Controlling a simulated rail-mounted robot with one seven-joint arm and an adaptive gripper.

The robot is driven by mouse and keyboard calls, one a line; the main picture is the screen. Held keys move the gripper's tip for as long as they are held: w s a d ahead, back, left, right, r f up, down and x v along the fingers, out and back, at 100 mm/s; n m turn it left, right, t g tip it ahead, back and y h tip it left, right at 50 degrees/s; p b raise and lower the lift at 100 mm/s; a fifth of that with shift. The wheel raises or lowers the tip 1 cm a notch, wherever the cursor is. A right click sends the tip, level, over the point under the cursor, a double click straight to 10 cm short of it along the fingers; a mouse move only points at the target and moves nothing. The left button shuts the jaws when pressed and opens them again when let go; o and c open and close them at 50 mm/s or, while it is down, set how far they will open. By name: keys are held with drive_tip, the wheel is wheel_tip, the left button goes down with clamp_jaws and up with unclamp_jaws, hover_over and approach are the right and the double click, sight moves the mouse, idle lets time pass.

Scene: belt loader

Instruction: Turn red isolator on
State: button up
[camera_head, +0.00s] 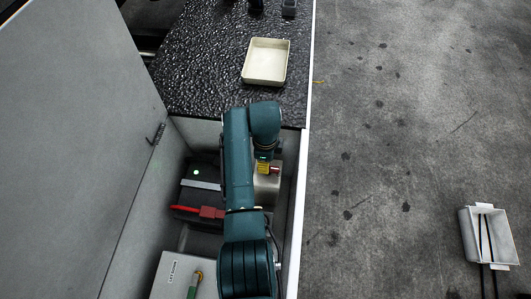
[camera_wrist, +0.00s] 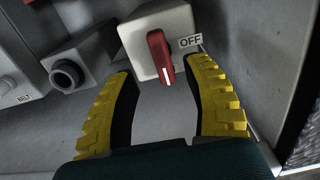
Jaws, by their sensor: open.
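The red isolator handle (camera_wrist: 160,57) sits on a pale, square-fronted housing (camera_wrist: 138,32) in the wrist view. Its white-marked tip points down in the picture. An "OFF" label (camera_wrist: 190,41) is to its right. My gripper (camera_wrist: 163,72) is open, with one yellow finger on each side of the handle's lower end; I cannot tell if either touches it. In the head view, my gripper (camera_head: 263,168) is inside the open compartment, over the isolator's housing (camera_head: 266,188). A bit of the red handle (camera_head: 275,170) shows beside it; my arm covers part of the area.
A black round fitting (camera_wrist: 65,75) and a "BELT" label (camera_wrist: 24,98) lie left of the isolator. A red bar (camera_head: 186,208) and a grey box (camera_head: 173,272) are elsewhere in the compartment. The compartment's right wall (camera_head: 297,200) is close to my arm.

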wheel_tip(320, 180, up, 5)
drive_tip(key=shift+r, duration=0.15)
idle(0.5)
